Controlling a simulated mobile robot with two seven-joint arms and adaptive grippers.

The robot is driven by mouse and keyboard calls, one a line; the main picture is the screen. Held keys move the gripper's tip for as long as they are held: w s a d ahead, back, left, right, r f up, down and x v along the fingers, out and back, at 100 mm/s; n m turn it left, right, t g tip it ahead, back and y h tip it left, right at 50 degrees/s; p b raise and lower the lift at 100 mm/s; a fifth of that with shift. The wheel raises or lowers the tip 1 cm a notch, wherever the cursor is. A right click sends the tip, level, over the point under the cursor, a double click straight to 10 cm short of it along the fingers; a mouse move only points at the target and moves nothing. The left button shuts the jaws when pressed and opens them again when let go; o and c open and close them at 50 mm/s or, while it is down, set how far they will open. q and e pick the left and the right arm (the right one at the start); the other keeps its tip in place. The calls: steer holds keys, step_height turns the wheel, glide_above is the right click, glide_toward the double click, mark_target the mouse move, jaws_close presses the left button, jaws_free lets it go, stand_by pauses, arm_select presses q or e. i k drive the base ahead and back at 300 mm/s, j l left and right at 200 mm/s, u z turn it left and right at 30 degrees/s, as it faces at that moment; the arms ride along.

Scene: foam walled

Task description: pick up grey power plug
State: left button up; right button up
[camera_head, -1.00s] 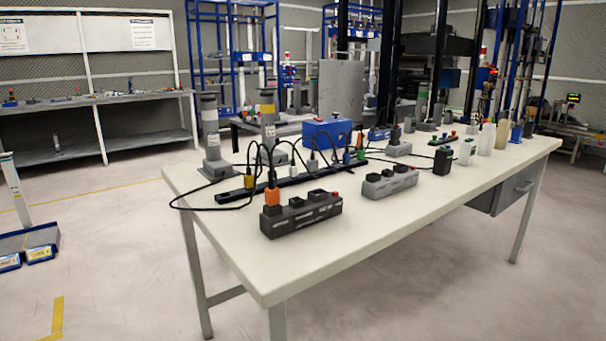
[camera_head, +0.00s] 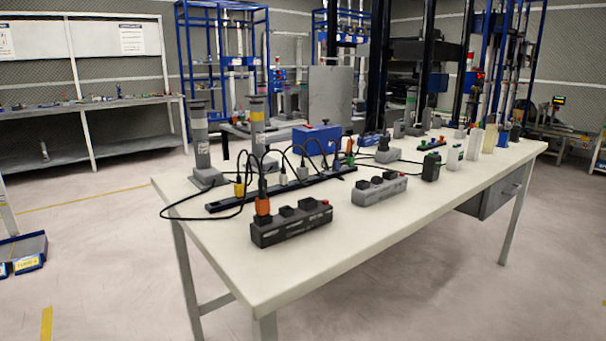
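A long dark power strip (camera_head: 228,203) lies on the white table (camera_head: 365,232) with several corded plugs standing in it. A small grey plug (camera_head: 303,172) stands upright near its middle, with a black cord looping up from its top. A paler, grey-white plug (camera_head: 283,179) stands just left of it. A yellow plug (camera_head: 239,189) is at the strip's left end. I cannot tell for sure which of the two greyish plugs is the task's plug. Neither of my grippers is in view.
A dark grey socket block (camera_head: 290,230) with an orange plug (camera_head: 262,206) sits in front of the strip. A lighter grey block (camera_head: 379,190) is to its right. Grey posts (camera_head: 203,145) and a blue box (camera_head: 317,138) stand behind. The table's front edge is clear.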

mark_target(302, 172)
steer(key=i+j+z, duration=0.25)
steer(key=j+z, duration=0.2)
steer(key=i+j+z, duration=0.2)
steer(key=j+z, duration=0.25)
steer(key=i+j+z, duration=0.1)
steer(key=j+z, duration=0.3)
steer(key=j, duration=0.25)
steer(key=j+z, duration=0.45)
steer(key=j, duration=0.15)
steer(key=j+z, duration=0.45)
steer(key=j, duration=0.15)
steer(key=k+j+z, duration=0.2)
steer(key=j+z, duration=0.25)
steer(key=k+j, duration=0.05)
steer(key=j, duration=0.05)
